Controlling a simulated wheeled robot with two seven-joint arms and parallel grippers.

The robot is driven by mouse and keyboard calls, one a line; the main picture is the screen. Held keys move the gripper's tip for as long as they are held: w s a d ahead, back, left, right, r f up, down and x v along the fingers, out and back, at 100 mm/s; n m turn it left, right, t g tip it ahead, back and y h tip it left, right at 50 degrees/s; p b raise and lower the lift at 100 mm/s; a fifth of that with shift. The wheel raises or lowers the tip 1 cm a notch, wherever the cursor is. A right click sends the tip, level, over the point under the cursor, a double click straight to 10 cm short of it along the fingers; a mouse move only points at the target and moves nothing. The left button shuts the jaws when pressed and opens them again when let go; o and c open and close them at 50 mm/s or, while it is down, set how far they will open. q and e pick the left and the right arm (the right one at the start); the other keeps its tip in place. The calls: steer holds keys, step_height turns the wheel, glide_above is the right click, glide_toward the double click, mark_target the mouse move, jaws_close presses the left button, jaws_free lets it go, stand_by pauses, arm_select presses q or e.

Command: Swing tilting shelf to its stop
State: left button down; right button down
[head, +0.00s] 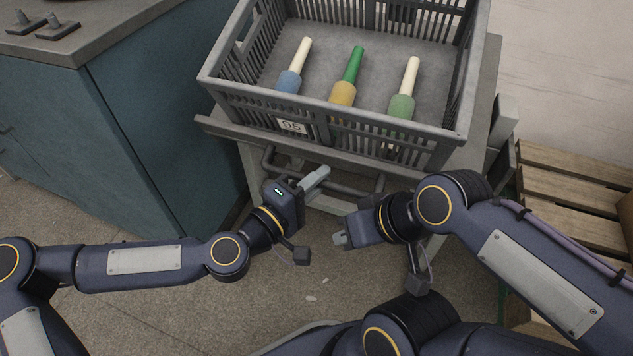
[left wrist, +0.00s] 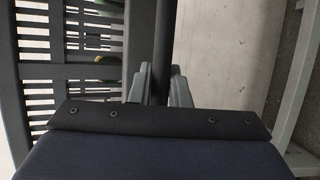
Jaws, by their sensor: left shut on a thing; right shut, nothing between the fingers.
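The tilting shelf (head: 222,128) is a grey tray on a grey frame and carries a grey slatted crate (head: 432,150). A dark grey bar handle (head: 352,178) runs below its front edge. My left gripper (head: 318,178) is shut on this handle. In the left wrist view, the dark bar (left wrist: 164,45) passes between the fingers of my left gripper (left wrist: 160,88). My right gripper (head: 340,239) is shut and empty, below and right of the left one, apart from the shelf. I cannot tell the shelf's exact tilt.
A teal cabinet (head: 165,110) stands close at the left. Wooden pallets (head: 560,180) are at the right.

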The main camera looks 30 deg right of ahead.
arm_select(q)
steer(key=shift+f, duration=0.6)
arm_select(e)
steer(key=shift+f, duration=0.35)
arm_select(q)
steer(key=c, duration=1.4)
jaws_free()
steer(key=shift+w+d, duration=0.1)
steer(key=shift+o, duration=0.2)
